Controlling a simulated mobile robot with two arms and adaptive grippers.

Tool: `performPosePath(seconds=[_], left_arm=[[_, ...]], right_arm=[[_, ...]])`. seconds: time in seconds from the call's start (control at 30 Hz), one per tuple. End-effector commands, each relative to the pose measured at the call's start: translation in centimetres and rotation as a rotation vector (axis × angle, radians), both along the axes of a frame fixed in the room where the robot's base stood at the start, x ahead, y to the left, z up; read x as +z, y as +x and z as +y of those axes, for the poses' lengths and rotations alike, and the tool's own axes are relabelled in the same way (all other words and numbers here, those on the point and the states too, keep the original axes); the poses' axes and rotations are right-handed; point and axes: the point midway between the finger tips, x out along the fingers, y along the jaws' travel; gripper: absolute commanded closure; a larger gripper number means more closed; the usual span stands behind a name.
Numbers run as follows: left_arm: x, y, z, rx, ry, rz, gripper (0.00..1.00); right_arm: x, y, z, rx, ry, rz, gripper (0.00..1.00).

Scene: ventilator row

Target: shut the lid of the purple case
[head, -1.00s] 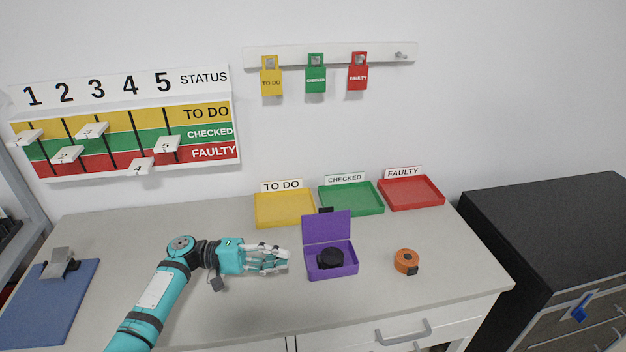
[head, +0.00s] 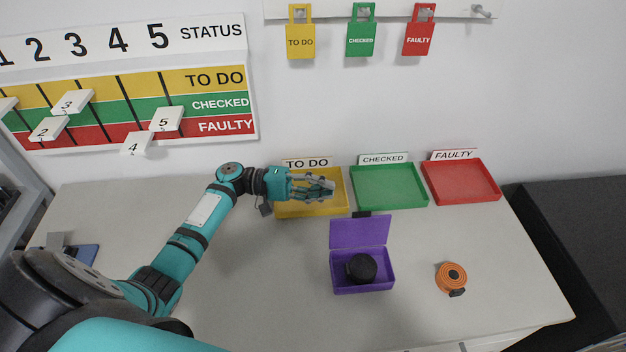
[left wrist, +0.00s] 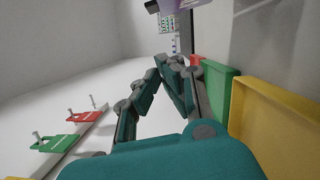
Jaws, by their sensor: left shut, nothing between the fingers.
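The purple case (head: 341,284) stands on the table in the head view, its lid (head: 360,232) open and upright at the back. A round black object (head: 361,267) lies inside it. My left gripper (head: 330,186) is shut and empty. It shows over the yellow tray, behind and to the left of the raised lid, apart from it. In the left wrist view the fingers (left wrist: 165,62) are close together, and a purple piece, likely the lid's edge (left wrist: 165,5), shows at the top. My right gripper is in neither view.
Yellow (head: 300,212), green (head: 390,200) and red (head: 465,185) trays stand along the wall behind the case. An orange round tape-like object (head: 451,277) lies right of the case. The table left of the case is clear.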

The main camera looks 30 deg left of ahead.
Motion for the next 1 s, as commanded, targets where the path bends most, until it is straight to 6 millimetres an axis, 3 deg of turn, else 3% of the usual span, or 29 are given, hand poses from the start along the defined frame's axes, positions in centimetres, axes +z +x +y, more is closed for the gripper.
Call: performPosePath(seconds=[0.23, 0.4, 1.0], left_arm=[[0.7, 1.9, -5.1, -0.001, -0.003, 0.001, 1.0], [1.1, -0.4, -6.4, 0.0, 0.0, 0.003, 1.0], [0.9, -1.5, -7.1, 0.001, 0.002, -0.001, 1.0]], right_arm=[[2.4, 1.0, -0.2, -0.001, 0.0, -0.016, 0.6], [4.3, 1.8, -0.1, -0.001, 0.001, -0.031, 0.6], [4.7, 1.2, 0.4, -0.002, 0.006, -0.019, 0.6]])
